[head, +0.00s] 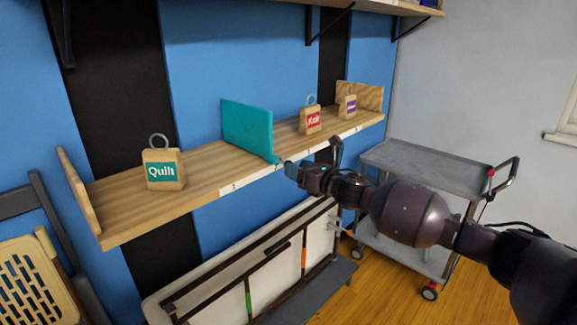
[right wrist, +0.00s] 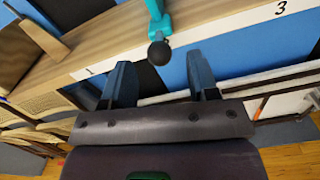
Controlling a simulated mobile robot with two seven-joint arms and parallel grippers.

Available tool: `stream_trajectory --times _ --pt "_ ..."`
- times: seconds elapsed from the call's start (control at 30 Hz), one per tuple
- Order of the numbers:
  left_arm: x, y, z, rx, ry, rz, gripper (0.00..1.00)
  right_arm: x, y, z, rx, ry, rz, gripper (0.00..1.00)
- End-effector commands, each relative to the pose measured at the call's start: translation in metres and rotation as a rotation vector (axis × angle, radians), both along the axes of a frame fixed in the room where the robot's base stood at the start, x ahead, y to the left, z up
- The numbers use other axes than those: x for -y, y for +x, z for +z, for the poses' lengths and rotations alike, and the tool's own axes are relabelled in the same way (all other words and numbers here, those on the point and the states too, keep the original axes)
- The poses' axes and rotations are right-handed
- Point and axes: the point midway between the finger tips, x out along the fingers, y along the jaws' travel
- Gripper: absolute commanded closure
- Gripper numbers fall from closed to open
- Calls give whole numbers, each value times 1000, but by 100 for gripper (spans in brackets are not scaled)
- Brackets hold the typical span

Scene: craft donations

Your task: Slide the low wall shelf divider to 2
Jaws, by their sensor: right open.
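The low wall shelf (head: 205,183) holds an upright teal divider (head: 247,130). A pale strip with numbers runs along its front edge. In the right wrist view the divider's front arm (right wrist: 155,15) ends in a dark round knob (right wrist: 159,53). A 1 shows left of it and a 3 to its right; I cannot make out a 2. My right gripper (head: 312,158) is at the shelf's front edge by the divider. In the wrist view the right gripper (right wrist: 160,62) is open, its fingers on either side of the knob, with gaps showing. My left gripper is not in view.
A Quilt block (head: 164,168) stands left of the divider. A red-labelled block (head: 310,119) and a purple-labelled block (head: 347,106) stand to its right. A grey cart (head: 420,160) is at the right. A folded white framed item (head: 220,280) leans below the shelf.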

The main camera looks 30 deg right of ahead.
Motion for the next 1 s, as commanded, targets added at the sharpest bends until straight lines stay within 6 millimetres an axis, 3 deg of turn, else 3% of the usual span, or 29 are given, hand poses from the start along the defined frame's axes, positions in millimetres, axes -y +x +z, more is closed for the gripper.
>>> stream_trajectory --times 0.2,0.4,1.0 --pt "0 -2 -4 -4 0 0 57 12 -31 -2 -2 -2 -2 46" --pt "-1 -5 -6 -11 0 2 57 17 -45 -1 -1 0 -1 46" --pt "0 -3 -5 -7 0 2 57 18 -48 0 0 0 -1 46"
